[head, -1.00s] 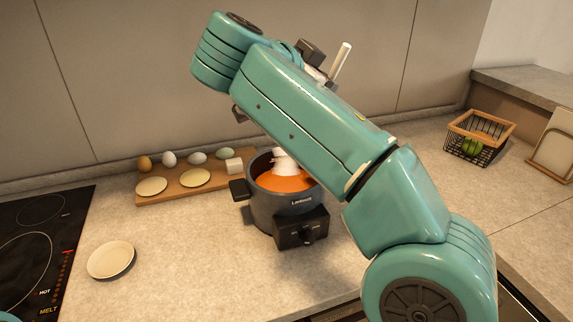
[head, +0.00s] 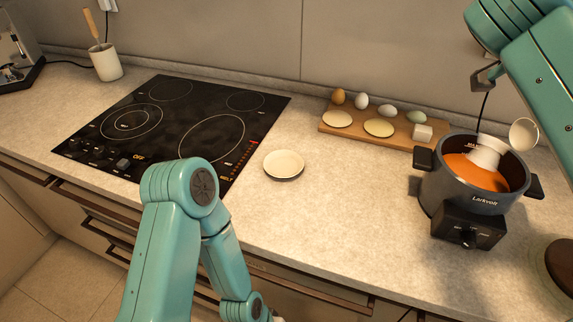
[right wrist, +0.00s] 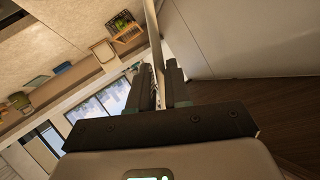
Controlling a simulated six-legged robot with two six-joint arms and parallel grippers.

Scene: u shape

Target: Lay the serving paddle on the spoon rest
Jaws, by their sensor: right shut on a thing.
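My right gripper (right wrist: 165,80) is shut on a long, thin, pale handle, likely the serving paddle's (right wrist: 154,38), which runs upward between the fingers in the right wrist view. In the head view, the right arm hides most of this grip. A round cream dish (head: 284,164), likely the spoon rest, lies empty on the counter right of the cooktop. Below the right arm, a white piece (head: 487,152) stands in the pot and a rounded white piece (head: 523,134) is beside it; I cannot tell whether either belongs to the paddle.
The dark pot (head: 485,200) of orange soup stands on a burner at right. A wooden board (head: 365,130) with eggs, two pale discs and a white cube lies at the back. The black cooktop (head: 170,125) is at left. Counter around the dish is clear.

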